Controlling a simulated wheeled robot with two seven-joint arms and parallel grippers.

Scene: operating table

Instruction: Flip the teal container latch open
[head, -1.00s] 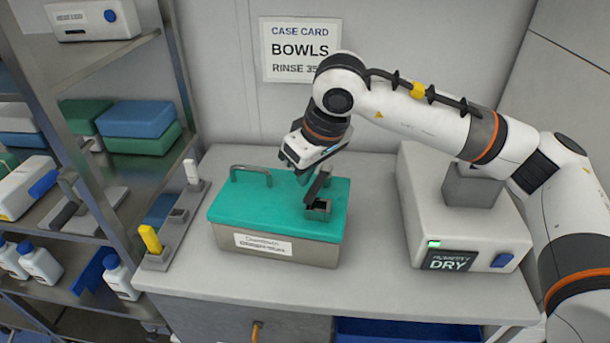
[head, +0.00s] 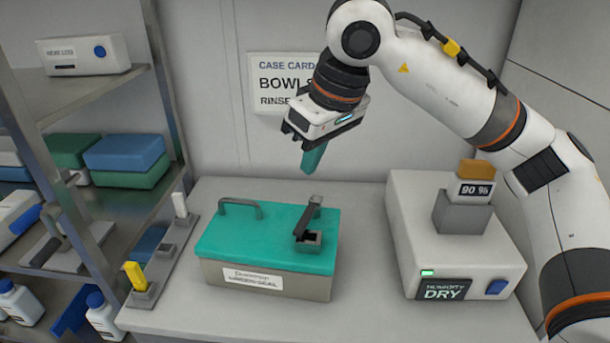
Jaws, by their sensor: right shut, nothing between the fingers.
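The teal container (head: 255,240) stands on the counter, with a teal lid, a metallic lower body and a white label on its front. Its latch is a dark lever (head: 310,214) that stands up at a steep tilt from a small dark square housing (head: 308,241) at the right of the lid. A grey bar handle (head: 240,206) is at the left of the lid. My right gripper (head: 311,166) hangs above and behind the latch, clear of it, with its teal fingers together and nothing between them. My left gripper is not in view.
A white humidity unit (head: 420,240) reading DRY stands to the right, with a grey block (head: 462,212) and a 90 % display on top. A narrow rack (head: 165,255) with a yellow piece stands left. Shelves (head: 110,215) hold boxes and bottles. Counter (head: 365,300) is clear between container and unit.

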